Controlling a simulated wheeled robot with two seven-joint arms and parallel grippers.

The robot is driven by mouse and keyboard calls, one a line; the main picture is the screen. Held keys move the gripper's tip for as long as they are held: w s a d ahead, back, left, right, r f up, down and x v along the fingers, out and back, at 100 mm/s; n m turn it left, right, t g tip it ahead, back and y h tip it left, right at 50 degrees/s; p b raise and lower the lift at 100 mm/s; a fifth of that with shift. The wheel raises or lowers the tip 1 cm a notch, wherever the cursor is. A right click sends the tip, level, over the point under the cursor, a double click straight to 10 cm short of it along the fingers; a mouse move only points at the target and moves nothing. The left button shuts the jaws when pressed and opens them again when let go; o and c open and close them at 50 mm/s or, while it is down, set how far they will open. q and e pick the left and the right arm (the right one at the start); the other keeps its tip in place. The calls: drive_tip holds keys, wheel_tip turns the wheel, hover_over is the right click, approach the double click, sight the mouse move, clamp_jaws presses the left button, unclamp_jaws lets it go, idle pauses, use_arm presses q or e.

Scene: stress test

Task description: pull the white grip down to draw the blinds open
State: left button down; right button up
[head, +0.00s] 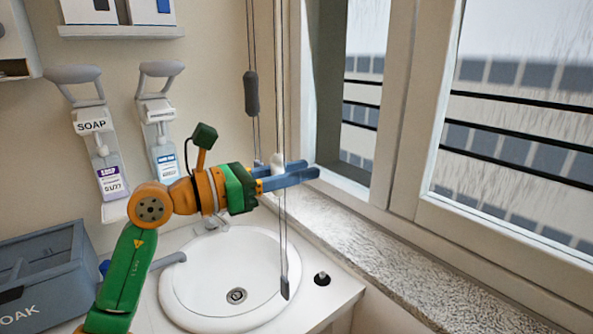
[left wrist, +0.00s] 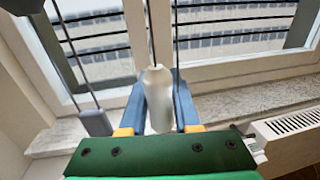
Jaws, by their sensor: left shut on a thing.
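The white grip (head: 277,161) hangs on cords in front of the window frame, above the sink. In the left wrist view the white grip (left wrist: 158,98) stands upright between the two blue fingers. My left gripper (head: 287,173) is shut on the white grip; its fingertips point right toward the window. The left gripper also shows in the left wrist view (left wrist: 160,105). The cords (head: 279,80) run up out of view. No lowered blind shows over the visible panes. My right gripper is not in view.
A dark grey grip (head: 251,92) hangs on cords to the left, and a grey weight (head: 285,288) hangs lower. The sink (head: 190,288) lies below. Soap dispensers (head: 105,165) are on the wall. The stone sill (head: 400,262) runs along the window (head: 500,130).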

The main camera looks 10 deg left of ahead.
use_arm(q)
drive_tip(key=shift+r, duration=0.1)
idle(0.7)
wheel_tip(320, 180, down, 14)
drive_tip(key=b, duration=1.2)
drive_tip(key=c, duration=0.6)
unclamp_jaws()
drive_tip(key=shift+a, duration=0.1)
